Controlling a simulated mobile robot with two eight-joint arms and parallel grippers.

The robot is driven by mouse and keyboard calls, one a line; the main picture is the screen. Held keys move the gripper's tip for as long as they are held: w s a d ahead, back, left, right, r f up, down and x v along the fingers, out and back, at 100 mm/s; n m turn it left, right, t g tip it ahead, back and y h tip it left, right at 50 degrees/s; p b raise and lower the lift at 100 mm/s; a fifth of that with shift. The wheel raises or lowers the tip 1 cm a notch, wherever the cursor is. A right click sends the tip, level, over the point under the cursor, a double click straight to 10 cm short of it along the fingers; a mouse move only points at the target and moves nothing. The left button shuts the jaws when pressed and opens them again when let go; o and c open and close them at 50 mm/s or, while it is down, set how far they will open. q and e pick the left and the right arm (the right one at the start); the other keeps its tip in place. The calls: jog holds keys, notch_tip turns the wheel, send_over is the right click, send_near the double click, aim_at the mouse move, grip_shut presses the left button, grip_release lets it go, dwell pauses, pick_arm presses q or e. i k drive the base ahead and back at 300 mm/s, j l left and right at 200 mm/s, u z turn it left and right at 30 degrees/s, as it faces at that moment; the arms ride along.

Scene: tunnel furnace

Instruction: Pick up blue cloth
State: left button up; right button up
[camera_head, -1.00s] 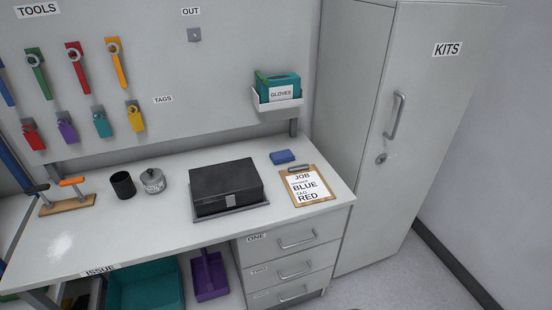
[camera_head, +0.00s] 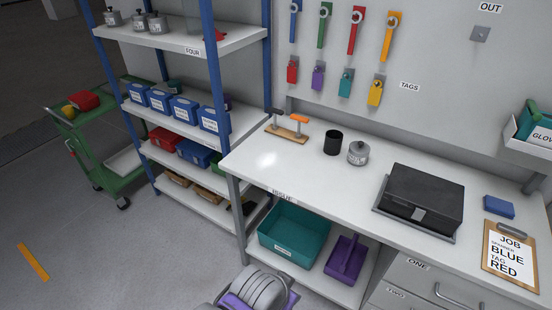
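A small blue folded cloth (camera_head: 499,207) lies flat on the white workbench (camera_head: 330,185) near its right end. It is behind the clipboard and to the right of a black case. Nothing is touching it from above. Neither of my grippers can be made out in the head view. A rounded grey and purple part, which looks like one of my arm links, shows at the bottom edge, well away from the cloth.
A clipboard (camera_head: 511,258) reading blue and red lies in front of the cloth. A black case (camera_head: 425,197), grey pot (camera_head: 358,153) and black cup (camera_head: 333,142) stand on the bench. Shelving (camera_head: 190,45) and a green cart (camera_head: 95,150) are left; floor between is clear.

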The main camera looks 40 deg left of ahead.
aim_at(504, 209)
jog(key=u, duration=0.9)
jog(key=z, duration=1.4)
